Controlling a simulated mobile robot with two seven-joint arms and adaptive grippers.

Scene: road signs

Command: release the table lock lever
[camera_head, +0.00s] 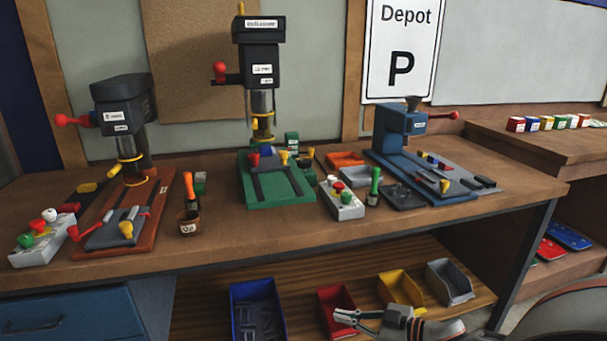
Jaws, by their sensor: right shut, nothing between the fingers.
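Three bench machines stand on the wooden workbench (215,235): a dark drill press on a red-brown base (160,205) at left, a taller dark one on a green base (280,195) in the middle, and a blue machine (400,122) at right. Small levers and knobs show on them, including a red-handled lever (85,233) and a yellow knob (126,229) at the left base. No lever's label is readable, so I cannot tell which is the table lock lever. My right gripper (338,319) is shut and empty, low in front of the bench, apart from the machines. My left gripper is out of view.
Two control boxes with coloured buttons, the left one (42,240) and the middle one (342,200), stand on the bench. Below, a blue bin (257,308), a red bin (335,298), a yellow bin (401,289) and a grey bin (449,281) stand on the shelf, near my right gripper.

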